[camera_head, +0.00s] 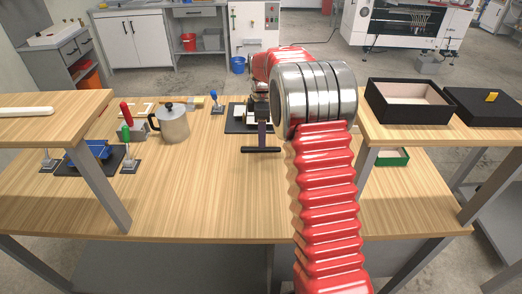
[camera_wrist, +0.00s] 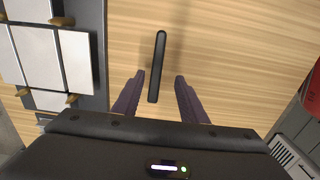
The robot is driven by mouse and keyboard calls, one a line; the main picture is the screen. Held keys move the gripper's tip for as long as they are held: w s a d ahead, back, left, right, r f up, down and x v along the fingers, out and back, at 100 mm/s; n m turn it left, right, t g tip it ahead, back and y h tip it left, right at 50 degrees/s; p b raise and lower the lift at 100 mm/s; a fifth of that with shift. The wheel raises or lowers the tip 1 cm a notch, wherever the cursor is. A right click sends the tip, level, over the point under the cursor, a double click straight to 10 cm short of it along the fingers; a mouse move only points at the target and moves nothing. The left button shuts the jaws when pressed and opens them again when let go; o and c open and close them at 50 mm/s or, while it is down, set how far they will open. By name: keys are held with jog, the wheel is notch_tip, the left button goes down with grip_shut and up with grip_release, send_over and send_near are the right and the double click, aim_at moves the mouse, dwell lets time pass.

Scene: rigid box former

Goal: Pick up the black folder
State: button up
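The black folder is a slim dark bar (camera_wrist: 159,62) with rounded ends, lying on the wooden tabletop in the wrist view. In the head view it (camera_head: 262,150) lies crosswise beneath my gripper (camera_head: 262,128). In the wrist view my gripper (camera_wrist: 158,78) is open, with one dark purple finger on each side of the folder's lower part. Wood shows between the folder and both fingers, so neither visibly touches it. The folder's upper part extends beyond the fingertips. The height of the fingertips above the table is hard to judge.
A dark fixture with pale blocks (camera_wrist: 56,60) lies close left of my gripper in the wrist view. A metal pot (camera_head: 173,125) and toggle clamps (camera_head: 130,152) stand left on the table (camera_head: 205,205). Raised shelves flank both sides; the right one holds a black open box (camera_head: 408,103).

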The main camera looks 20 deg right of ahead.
jog(key=shift+w+a+f, duration=0.1)
jog(key=shift+w+f, duration=0.1)
jog(key=shift+f, duration=1.1)
jog(key=shift+w+a+f, duration=0.1)
jog(key=shift+w+f, duration=0.1)
jog(key=shift+f, duration=1.1)
jog(key=shift+c, duration=0.6)
grip_shut()
